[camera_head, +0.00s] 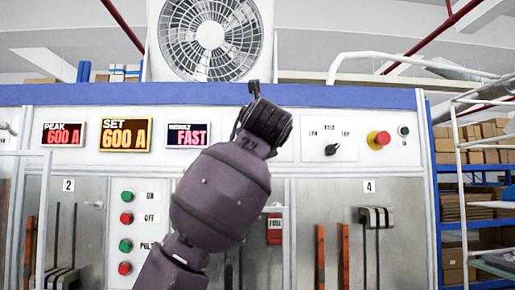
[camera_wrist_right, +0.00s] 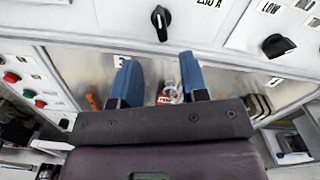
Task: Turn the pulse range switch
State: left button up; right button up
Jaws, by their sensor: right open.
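A black rotary switch (camera_head: 332,149) with a small label above it and LOW at its left sits on the white panel, right of my right gripper in the head view. It also shows at the upper right of the wrist view (camera_wrist_right: 275,45). A second black rotary switch (camera_wrist_right: 160,22), beside a label ending in "A", is ahead of my fingers in the wrist view; my arm hides it in the head view. I cannot read which one is the pulse range switch. My right gripper (camera_wrist_right: 160,80) is open and empty, its blue fingers apart, touching neither switch. My left gripper is out of view.
Displays read PEAK 600 A (camera_head: 63,135), SET 600 A (camera_head: 125,135) and RESULT FAST (camera_head: 187,135). A red emergency button (camera_head: 379,139) is right of the LOW switch. Green and red push buttons (camera_head: 126,218) and a red tag (camera_head: 274,229) are lower. A fan (camera_head: 210,38) stands above.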

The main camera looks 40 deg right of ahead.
jog(key=shift+p+x, duration=0.9)
jog(key=shift+x, duration=3.9)
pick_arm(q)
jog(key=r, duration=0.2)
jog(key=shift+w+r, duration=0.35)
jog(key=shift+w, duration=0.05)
pick_arm(e)
jog(key=c, duration=0.7)
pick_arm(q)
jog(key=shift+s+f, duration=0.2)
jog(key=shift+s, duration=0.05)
pick_arm(e)
grip_shut()
